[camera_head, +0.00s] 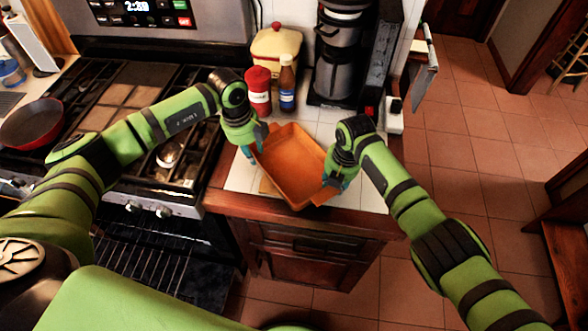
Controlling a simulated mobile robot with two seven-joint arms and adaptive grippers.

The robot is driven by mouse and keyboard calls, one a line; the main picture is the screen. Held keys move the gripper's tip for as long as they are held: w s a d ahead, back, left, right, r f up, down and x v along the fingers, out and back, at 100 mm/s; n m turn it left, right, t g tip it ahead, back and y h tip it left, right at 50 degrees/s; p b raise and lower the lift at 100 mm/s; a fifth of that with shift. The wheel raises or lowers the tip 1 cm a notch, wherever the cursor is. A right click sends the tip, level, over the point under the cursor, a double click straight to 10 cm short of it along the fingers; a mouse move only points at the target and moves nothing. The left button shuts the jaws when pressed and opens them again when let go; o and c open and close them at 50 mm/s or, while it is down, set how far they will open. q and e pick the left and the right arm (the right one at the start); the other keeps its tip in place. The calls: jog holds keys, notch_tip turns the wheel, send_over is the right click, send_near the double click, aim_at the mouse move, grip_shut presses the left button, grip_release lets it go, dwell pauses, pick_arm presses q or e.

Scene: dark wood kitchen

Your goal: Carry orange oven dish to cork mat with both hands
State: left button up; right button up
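The orange oven dish (288,163) is empty and sits at or just above the tiled counter to the right of the stove. A tan edge, apparently the cork mat (267,187), shows beside the dish's left side; the rest is hidden under it. My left gripper (254,147) is at the dish's far left end. My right gripper (336,182) is at its near right end, by the end handle. Both grippers' teal fingertips are at the dish, but their grip on it is too small to make out. I cannot tell whether the dish touches the mat.
A red-lidded bottle (258,92), a brown bottle (287,85) and a cream canister (276,52) stand behind the dish. A coffee maker (338,55) is behind right. The stove (120,95) with a red pan (32,122) is left. Open tiled floor (465,150) lies right.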

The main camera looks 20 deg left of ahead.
jog(key=shift+r, duration=0.2)
pick_arm(q)
notch_tip(320, 180, up, 7)
jog(key=shift+s+a+f, duration=0.2)
jog(key=shift+s+a, duration=0.05)
jog(key=shift+s, duration=0.1)
pick_arm(e)
notch_tip(320, 180, up, 12)
jog(key=d, duration=0.1)
jog(key=shift+s+f, duration=0.25)
jog(key=shift+s, duration=0.2)
jog(key=shift+d, duration=0.1)
